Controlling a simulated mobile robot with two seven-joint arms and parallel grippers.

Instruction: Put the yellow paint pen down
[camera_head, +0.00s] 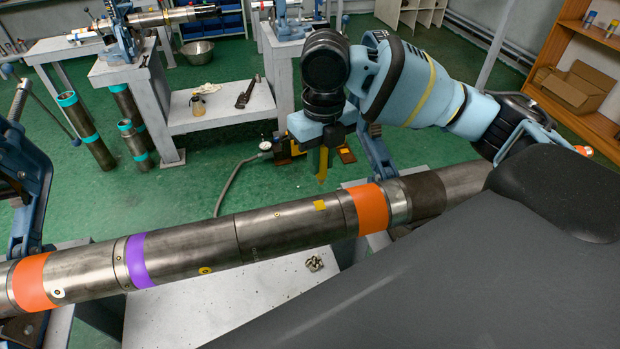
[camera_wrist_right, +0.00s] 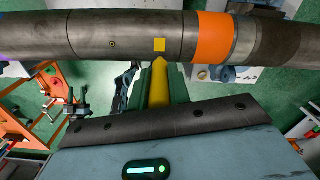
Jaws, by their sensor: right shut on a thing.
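My right gripper (camera_head: 325,148) is shut on the yellow paint pen (camera_head: 323,164). It holds the pen behind the long steel pipe (camera_head: 190,252), as seen in the head view. In the right wrist view the pen (camera_wrist_right: 159,84) sits between the jaws, its narrow end toward the pipe (camera_wrist_right: 110,38). A yellow square mark (camera_wrist_right: 159,45) on the pipe lies just past that end; in the head view the mark (camera_head: 320,205) shows clear of the pen. The part of the pen inside the jaws is hidden. My left gripper is not in view.
Blue vises stand at the left (camera_head: 30,165) and behind the pipe's right part (camera_head: 378,158). A white table (camera_head: 190,312) below the pipe bears a small metal part (camera_head: 314,263) and has bare room.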

